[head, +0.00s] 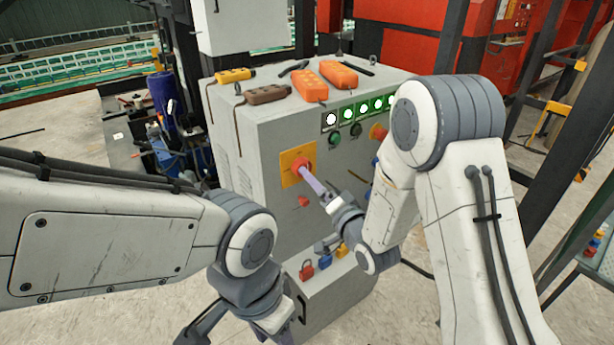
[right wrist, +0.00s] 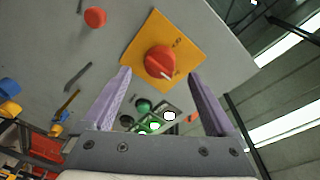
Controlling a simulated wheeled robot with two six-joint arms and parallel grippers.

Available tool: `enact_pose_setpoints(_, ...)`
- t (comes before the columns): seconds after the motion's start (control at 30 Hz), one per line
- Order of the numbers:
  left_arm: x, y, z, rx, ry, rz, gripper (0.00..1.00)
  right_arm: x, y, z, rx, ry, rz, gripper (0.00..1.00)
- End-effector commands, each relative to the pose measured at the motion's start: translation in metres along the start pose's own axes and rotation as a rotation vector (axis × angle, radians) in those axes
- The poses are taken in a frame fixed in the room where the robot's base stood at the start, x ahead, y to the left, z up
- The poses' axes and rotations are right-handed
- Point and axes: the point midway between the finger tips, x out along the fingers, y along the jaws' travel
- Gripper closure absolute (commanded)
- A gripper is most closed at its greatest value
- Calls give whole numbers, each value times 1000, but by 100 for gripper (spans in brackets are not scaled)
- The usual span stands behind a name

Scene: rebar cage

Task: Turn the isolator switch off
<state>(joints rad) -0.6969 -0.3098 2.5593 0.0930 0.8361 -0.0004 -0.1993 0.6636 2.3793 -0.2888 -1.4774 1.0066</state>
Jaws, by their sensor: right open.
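The isolator switch is a red rotary knob (head: 297,166) on a yellow plate (head: 285,174), on the front of a grey cabinet (head: 262,138). In the right wrist view the knob (right wrist: 160,62) shows a pale pointer mark towards the lower right of that rotated picture. My right gripper (right wrist: 159,76) is open, with one purple finger on each side of the knob's line. The knob appears just beyond the fingertips; I cannot tell whether they touch it. In the head view the right gripper (head: 309,178) is close to the knob. My left gripper (head: 200,328) is low, away from the cabinet front, partly cut off.
Lit green indicators (head: 364,109) and a white one (head: 331,119) line the cabinet front. Orange pendants (head: 310,84) and a yellow one (head: 235,75) lie on top. A red button (head: 304,201) is below the plate. Padlocks (head: 307,269) sit at a lower box.

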Motion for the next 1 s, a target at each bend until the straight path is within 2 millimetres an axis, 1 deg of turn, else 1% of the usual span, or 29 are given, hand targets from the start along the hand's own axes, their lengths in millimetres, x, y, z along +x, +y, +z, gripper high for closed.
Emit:
enact_pose_setpoints(0.03, -7, 0, 0, 0, 0, 0, 50, 10, -3, -1, 0, -2, -1, 9)
enact_pose_setpoints(0.1, -10, 1, 0, 0, 0, 0, 50, 20, -3, -1, 0, -1, 0, 9)
enact_pose_setpoints(0.2, -14, 1, -1, 0, 0, 0, 50, 33, -2, -1, 0, -1, 0, 9)
enact_pose_setpoints(0.3, -16, 1, -1, 0, 0, 0, 50, 41, -1, 0, -1, -1, 1, 9)
enact_pose_setpoints(0.43, -16, 1, -1, 0, -1, 0, 50, 45, 0, 0, -1, -1, 1, 9)
enact_pose_setpoints(0.67, -16, 1, 0, 0, -1, 0, 50, 45, 0, 0, -1, -1, 1, 9)
enact_pose_setpoints(0.7, -16, 1, 0, 0, -1, 0, 50, 45, 0, 0, -1, -1, 1, 24)
enact_pose_setpoints(0.77, -16, 1, 0, 0, -1, 0, 50, 45, 0, 0, -1, -1, 1, 47)
enact_pose_setpoints(0.8, -16, 1, 0, 0, -1, 0, 50, 45, 0, 0, -1, 0, 1, 62)
enact_pose_setpoints(0.87, -16, 1, 0, 0, -1, 0, 50, 45, 0, 0, -1, 0, 1, 85)
enact_pose_setpoints(0.9, -16, 1, 0, 0, -1, 0, 50, 45, 0, 0, -1, 0, 1, 94)
enact_pose_setpoints(1.0, -15, 1, 0, 0, -1, 0, 50, 45, 0, 0, -3, 0, 1, 93)
